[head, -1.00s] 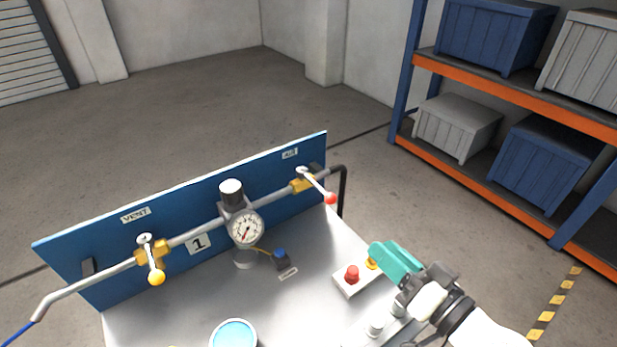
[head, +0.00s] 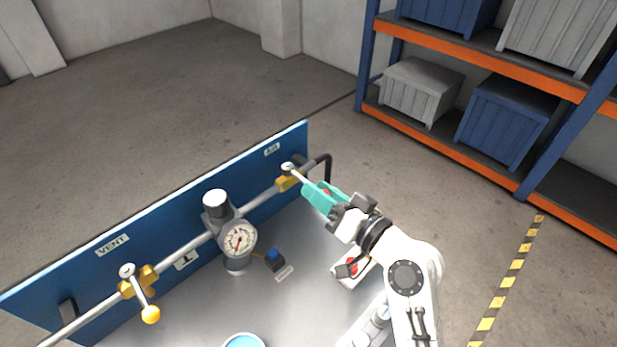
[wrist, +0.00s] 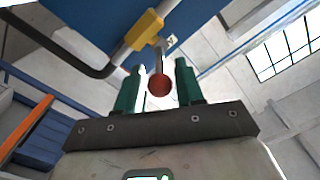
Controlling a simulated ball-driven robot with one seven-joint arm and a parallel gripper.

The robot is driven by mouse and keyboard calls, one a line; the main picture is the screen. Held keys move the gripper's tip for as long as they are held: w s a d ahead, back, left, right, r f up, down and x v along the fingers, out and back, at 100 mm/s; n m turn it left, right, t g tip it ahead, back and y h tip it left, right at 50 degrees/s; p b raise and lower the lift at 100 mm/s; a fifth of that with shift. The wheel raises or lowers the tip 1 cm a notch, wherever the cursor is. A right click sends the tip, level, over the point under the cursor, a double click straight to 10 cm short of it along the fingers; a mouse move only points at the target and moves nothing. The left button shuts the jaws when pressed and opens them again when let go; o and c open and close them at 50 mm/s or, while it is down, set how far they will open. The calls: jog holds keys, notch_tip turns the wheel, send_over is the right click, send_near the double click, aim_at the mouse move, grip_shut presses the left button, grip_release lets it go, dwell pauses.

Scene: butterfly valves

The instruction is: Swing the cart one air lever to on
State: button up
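The air lever (head: 299,174) is a thin metal arm on a brass valve (head: 286,183) at the right end of the pipe, below the AIR label (head: 272,149). It points out from the panel toward the front right. Its red ball knob (wrist: 159,86) sits between my gripper's teal fingers in the wrist view, with a small gap on each side. My gripper (head: 317,192) is open around the knob, which is mostly hidden in the head view. The cart's number plate (head: 187,261) is partly visible.
The vent lever (head: 139,287) with a yellow knob is at the left of the pipe. A gauge (head: 239,239) stands mid-pipe. A control box with a red button (head: 352,267) lies beneath my arm. A black bent pipe (head: 327,170) stands just behind the air valve.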

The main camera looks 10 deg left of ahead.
jog(key=shift+p+x, duration=0.3)
jog(key=shift+x, duration=1.4)
jog(key=shift+c, duration=0.4)
grip_shut()
